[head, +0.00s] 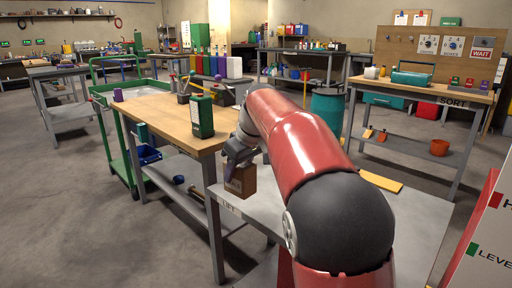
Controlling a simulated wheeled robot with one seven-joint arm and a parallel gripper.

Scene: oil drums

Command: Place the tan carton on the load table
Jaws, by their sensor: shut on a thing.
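The tan carton (241,183) is a small brown box, upright, at the far left corner of a grey metal table. My gripper (239,163) is above it, shut on its upper part. The fingers are dark and partly hidden by my red arm. I cannot tell whether the carton's bottom touches the grey tabletop or hangs just above it. The grey table (400,222) has a label on its edge that seems to read LIFT. I see no table clearly marked as the load table.
A teal drum (327,108) and the SORT bench (415,84) are behind right. Floor is free at left.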

